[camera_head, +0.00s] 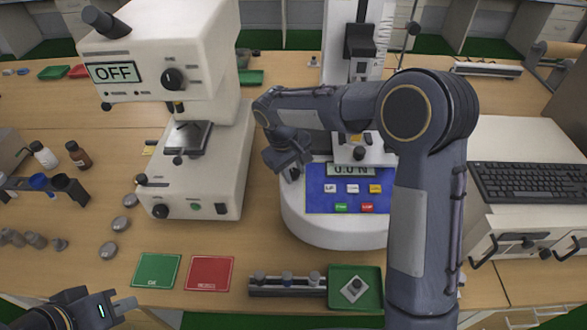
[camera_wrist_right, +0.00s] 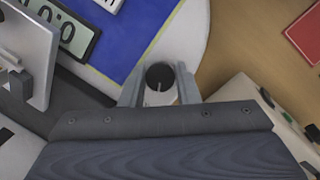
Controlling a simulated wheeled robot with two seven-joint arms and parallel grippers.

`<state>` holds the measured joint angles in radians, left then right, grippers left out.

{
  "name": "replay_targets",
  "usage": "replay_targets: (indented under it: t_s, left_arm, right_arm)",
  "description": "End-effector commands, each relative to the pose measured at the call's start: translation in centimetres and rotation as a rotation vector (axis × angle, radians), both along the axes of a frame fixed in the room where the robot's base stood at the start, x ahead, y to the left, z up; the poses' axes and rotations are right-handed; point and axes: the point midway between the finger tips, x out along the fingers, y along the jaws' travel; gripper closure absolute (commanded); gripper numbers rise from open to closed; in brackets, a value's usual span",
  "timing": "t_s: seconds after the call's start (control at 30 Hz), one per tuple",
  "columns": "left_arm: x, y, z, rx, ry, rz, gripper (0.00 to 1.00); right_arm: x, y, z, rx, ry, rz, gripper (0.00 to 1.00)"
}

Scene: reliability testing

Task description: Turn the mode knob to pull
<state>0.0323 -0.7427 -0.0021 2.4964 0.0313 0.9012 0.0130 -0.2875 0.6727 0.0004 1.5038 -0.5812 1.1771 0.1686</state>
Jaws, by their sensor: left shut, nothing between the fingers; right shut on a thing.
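The tester with the blue panel (camera_head: 322,200) stands at the middle; its display reads about 0.0 N. In the wrist view the mode knob (camera_wrist_right: 160,75) is a round dark cap with a thin pale line on its lower half. It sits on the white base beside the blue panel (camera_wrist_right: 130,35). My right gripper (camera_wrist_right: 158,84) is shut on the knob, one finger on each side. In the head view this gripper (camera_head: 293,171) is at the panel's left edge and mostly hides the knob. My left gripper (camera_head: 124,304) is shut and empty at the lower left. No knob labels are readable.
A white machine (camera_head: 190,170) with an OFF display stands left of the tester. A green mat (camera_head: 157,270), a red mat (camera_head: 210,273) and a green tray (camera_head: 369,300) lie in front. A keyboard (camera_head: 530,182) is on the right.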

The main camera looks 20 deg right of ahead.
Motion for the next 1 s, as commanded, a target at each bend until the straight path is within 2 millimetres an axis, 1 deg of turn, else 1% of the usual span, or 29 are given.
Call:
replay_targets:
  t_s: [0.53,0.57,0.7,0.73,1.0]
  left_arm:
    - [0.00,0.00,0.05,0.000,0.000,0.000,1.00]
    - [0.00,0.00,0.05,0.000,0.000,0.000,1.00]
    - [0.00,0.00,0.05,0.000,0.000,0.000,1.00]
    - [0.00,0.00,0.05,0.000,0.000,0.000,1.00]
    - [0.00,0.00,0.03,0.000,0.000,0.000,1.00]
  right_arm:
    - [0.08,0.04,0.09,-0.007,-0.002,0.029,0.94]
    - [0.08,0.04,0.09,-0.007,-0.002,0.029,0.70]
    - [0.06,0.04,0.06,-0.007,0.000,0.027,0.52]
    - [0.05,0.03,0.06,-0.007,0.000,0.027,0.50]
    - [0.04,0.05,0.11,-0.007,0.000,0.026,0.50]
